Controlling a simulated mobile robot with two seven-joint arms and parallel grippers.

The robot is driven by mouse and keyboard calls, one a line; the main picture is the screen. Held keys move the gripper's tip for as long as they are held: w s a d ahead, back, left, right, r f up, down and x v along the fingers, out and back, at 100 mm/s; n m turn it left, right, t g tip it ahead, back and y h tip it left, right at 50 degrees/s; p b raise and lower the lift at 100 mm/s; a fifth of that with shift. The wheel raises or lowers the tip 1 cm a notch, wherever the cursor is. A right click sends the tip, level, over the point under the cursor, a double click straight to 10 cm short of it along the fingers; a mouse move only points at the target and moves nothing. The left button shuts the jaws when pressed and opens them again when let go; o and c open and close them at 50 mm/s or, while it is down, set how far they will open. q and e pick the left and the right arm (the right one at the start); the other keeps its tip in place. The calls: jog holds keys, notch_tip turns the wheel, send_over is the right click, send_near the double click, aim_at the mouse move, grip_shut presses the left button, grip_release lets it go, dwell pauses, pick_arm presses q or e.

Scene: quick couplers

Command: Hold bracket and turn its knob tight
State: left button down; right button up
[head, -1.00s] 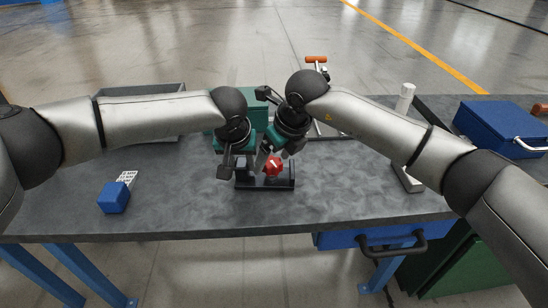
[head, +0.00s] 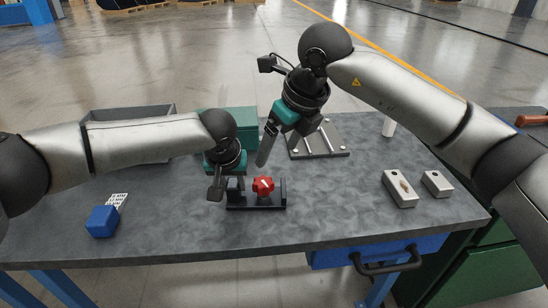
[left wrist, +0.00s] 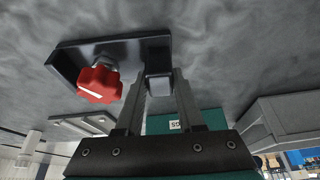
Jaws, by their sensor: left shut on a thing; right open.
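The black bracket (head: 258,206) stands on the grey workbench, with a red lobed knob (head: 263,186) that carries a white mark. In the left wrist view, the bracket (left wrist: 125,50) and the knob (left wrist: 100,83) show close up. My left gripper (head: 228,190) is shut on the bracket's left end; its fingers (left wrist: 158,90) lie either side of a dark block there. My right gripper (head: 266,148) is open and empty, above and behind the knob, apart from it.
A blue block (head: 102,222) lies on the left of the bench (head: 340,215). A grey plate with rods (head: 320,140) lies behind the bracket. Two metal blocks, one (head: 398,189) larger, lie at right. A grey bin (head: 125,115) and a green box (head: 235,120) stand behind.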

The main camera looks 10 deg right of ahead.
pick_arm(q)
jog(key=shift+a+f, duration=0.1)
jog(key=shift+f, duration=0.05)
jog(key=shift+c, duration=2.2)
grip_release()
jog(key=v, duration=1.2)
